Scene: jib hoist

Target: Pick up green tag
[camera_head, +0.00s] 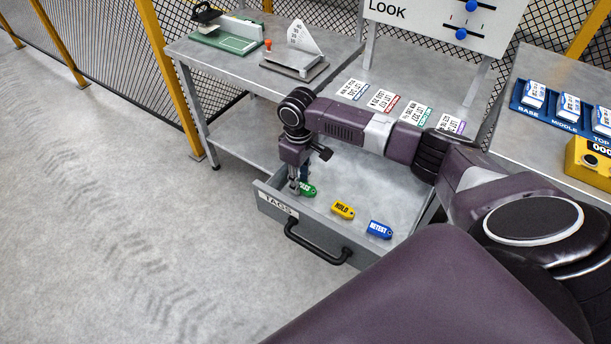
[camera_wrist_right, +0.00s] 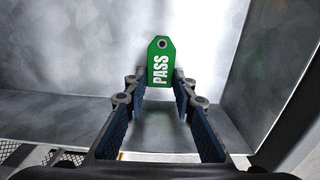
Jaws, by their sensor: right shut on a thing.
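The green tag (camera_head: 308,190), marked PASS, is at the left end of the open TAGS drawer (camera_head: 384,208). My right gripper (camera_head: 296,188) points down into the drawer at the tag and partly hides it. In the right wrist view the green tag (camera_wrist_right: 161,66) shows upright at the fingertips of my right gripper (camera_wrist_right: 160,84). The fingers are shut on the tag's lower end. My left gripper is not in view.
A yellow HOLD tag (camera_head: 343,210) and a blue RETEST tag (camera_head: 379,229) lie in the drawer to the right. The drawer's black handle (camera_head: 317,245) sticks out in front. Printed cards (camera_head: 383,101) lie on the bench above. The floor at left is clear.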

